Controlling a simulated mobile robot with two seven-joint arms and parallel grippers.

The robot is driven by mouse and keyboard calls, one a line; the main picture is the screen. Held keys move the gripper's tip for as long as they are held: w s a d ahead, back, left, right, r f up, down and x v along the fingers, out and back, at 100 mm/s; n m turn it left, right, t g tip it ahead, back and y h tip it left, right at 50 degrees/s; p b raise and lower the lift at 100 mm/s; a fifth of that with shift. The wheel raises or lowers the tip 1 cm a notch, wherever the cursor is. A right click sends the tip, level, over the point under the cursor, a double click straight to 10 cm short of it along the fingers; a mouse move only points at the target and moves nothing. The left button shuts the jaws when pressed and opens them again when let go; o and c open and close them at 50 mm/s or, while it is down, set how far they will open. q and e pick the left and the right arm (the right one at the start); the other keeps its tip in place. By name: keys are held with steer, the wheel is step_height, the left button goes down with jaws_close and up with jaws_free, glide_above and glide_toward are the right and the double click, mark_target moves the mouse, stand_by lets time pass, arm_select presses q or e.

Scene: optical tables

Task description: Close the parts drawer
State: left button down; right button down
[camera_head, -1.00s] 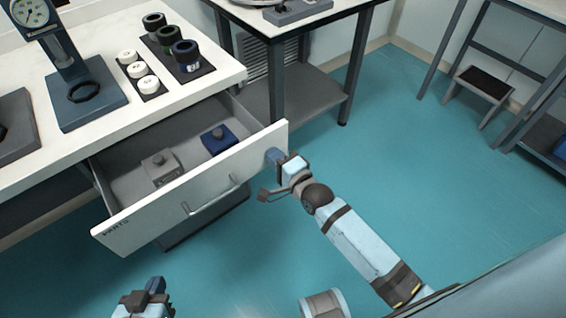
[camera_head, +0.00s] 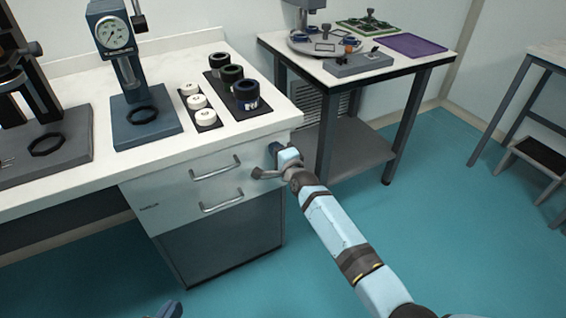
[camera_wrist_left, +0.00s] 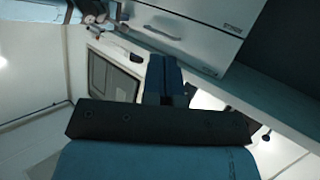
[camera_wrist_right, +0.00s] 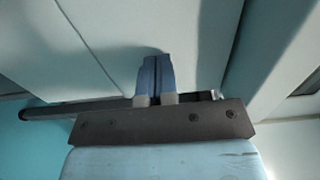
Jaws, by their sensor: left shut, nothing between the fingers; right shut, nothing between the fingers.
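The parts drawer (camera_head: 180,178) is a white front with a bar handle, under the white worktop. It looks flush with the cabinet; its inside is hidden and no gap shows. My right gripper (camera_head: 274,150) is shut and empty at the upper right end of the drawer front. In the right wrist view its closed blue fingers (camera_wrist_right: 155,72) point at a pale panel and seem to touch it. My left gripper (camera_head: 172,309) shows only at the bottom edge of the head view, away from the drawer. Its fingers (camera_wrist_left: 163,78) are together and empty in the left wrist view.
A second drawer handle (camera_head: 222,202) lies below. The worktop holds a dial gauge stand (camera_head: 117,35), white pots (camera_head: 197,101) and dark cylinders (camera_head: 246,93). A side table (camera_head: 415,70) stands at the back right.

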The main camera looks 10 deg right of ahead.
arm_select(q)
steer(key=shift+w+d+r+t+h+b, duration=0.1)
steer(key=shift+d+r+t+h+b, duration=0.15)
steer(key=shift+r, duration=0.4)
steer(key=shift+d+r+t+h+b, duration=0.15)
steer(key=shift+d+r+t, duration=0.2)
steer(key=shift+r, duration=0.25)
arm_select(e)
steer(key=shift+w+a+r, duration=0.15)
steer(key=shift+w+r, duration=0.3)
steer(key=shift+w, duration=0.25)
